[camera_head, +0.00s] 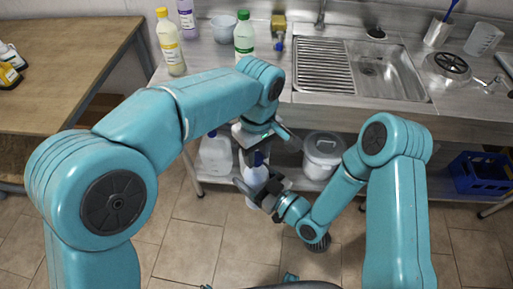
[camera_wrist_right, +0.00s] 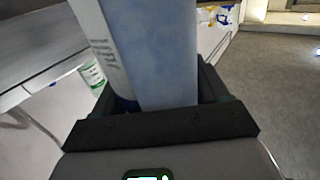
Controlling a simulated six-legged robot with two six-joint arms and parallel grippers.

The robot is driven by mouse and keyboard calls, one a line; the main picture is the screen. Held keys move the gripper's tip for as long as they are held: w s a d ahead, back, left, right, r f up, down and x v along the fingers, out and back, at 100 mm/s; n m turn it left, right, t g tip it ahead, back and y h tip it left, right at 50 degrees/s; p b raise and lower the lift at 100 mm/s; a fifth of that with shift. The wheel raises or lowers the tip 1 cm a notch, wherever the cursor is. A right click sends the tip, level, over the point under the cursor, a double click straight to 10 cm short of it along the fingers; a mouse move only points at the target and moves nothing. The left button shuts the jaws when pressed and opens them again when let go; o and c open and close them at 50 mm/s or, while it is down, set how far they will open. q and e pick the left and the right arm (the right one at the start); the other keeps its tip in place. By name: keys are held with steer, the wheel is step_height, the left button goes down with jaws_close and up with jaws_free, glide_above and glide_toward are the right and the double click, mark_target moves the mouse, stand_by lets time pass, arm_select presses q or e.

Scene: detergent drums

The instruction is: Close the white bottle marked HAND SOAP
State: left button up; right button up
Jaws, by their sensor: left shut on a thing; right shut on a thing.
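A white bottle (camera_head: 257,174) with a dark blue cap (camera_head: 258,158) is held upright or nearly so in front of the steel counter. My left gripper (camera_head: 257,152) comes down from above, shut on the cap, which it partly hides. My right gripper (camera_head: 256,188) is shut around the bottle's body from the front right. In the right wrist view the pale bottle body (camera_wrist_right: 152,50) fills the space between the fingers of my right gripper (camera_wrist_right: 160,92). Dark print runs along its left side, too small to read. Whether the cap is fully seated cannot be told.
The steel counter (camera_head: 300,105) holds a sink (camera_head: 372,70), a yellow bottle (camera_head: 170,45), a green-capped bottle (camera_head: 244,38) and a purple bottle (camera_head: 187,18). Below are a white jug (camera_head: 215,153) and a lidded bucket (camera_head: 323,155). A wooden table (camera_head: 70,65) stands left; a blue crate (camera_head: 480,173) right.

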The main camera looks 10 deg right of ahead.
arm_select(q)
steer(key=shift+f, duration=0.6)
stand_by(0.5)
